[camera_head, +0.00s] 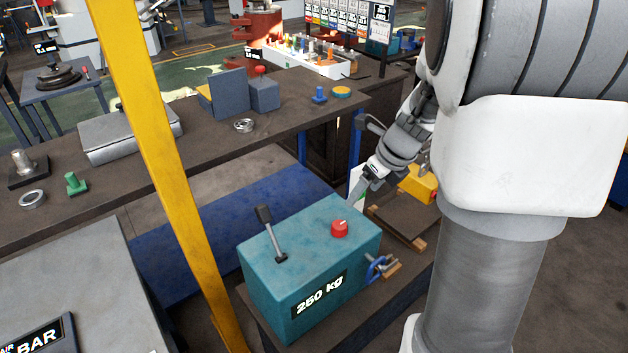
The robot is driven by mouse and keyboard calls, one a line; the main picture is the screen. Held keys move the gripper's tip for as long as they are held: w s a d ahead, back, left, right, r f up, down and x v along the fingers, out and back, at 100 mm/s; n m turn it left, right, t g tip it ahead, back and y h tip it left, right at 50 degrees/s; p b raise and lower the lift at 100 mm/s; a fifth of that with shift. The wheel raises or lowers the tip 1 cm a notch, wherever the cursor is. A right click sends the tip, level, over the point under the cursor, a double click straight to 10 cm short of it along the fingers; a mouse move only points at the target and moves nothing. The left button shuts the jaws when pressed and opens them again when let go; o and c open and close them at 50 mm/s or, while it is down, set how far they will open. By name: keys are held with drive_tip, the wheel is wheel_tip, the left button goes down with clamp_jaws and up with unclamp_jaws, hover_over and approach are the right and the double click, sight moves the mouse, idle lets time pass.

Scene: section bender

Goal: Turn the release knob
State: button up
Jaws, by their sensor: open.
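A small red knob (340,228) sits on the top face of a teal box (300,262) marked "250 kg". A black-handled lever (270,232) rises from the same top, to the left of the knob. My gripper (352,201) is above and slightly right of the knob, near the far edge of the box, pointing down and left. It looks apart from the knob. Its fingers are small and partly blurred together in this view, with nothing visible held between them.
A yellow post (165,160) stands left of the box. A dark workbench (215,150) with blocks, rings and a green part (75,183) runs behind. A blue clamp-like part (377,268) juts from the box's right side. A yellow object (420,184) lies right of my gripper.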

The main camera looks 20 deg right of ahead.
sight(340, 225)
drive_tip(key=b+x, duration=0.2)
drive_tip(key=x, duration=0.6)
drive_tip(key=b+x, duration=0.2)
drive_tip(key=x, duration=0.7)
drive_tip(key=shift+w+d+f, duration=0.15)
drive_tip(key=shift+w+f, duration=0.05)
drive_tip(key=shift+w, duration=0.1)
clamp_jaws()
